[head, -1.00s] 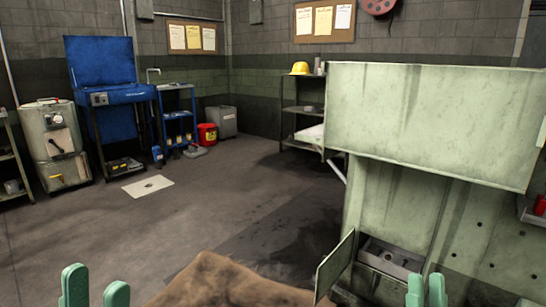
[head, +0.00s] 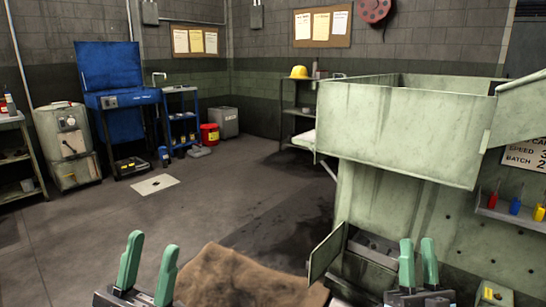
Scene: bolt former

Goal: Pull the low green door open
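The low green door (head: 327,252) is a small panel at the lower left of the pale green machine (head: 400,130). It stands swung outward, and the opening (head: 372,247) beside it shows a grey box-like part inside. My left gripper (head: 153,243) is open and empty at the bottom left, well left of the door. My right gripper (head: 417,245) is open, with its fingers in front of the machine, right of the opening. I see nothing between its fingers. Neither gripper appears to touch the door.
A brown mat (head: 240,278) lies on the floor in front of the machine, with a dark stain behind it. A small shelf with coloured tools (head: 515,206) is on the right. A blue cabinet (head: 108,75) and grey floor unit (head: 68,145) stand far left.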

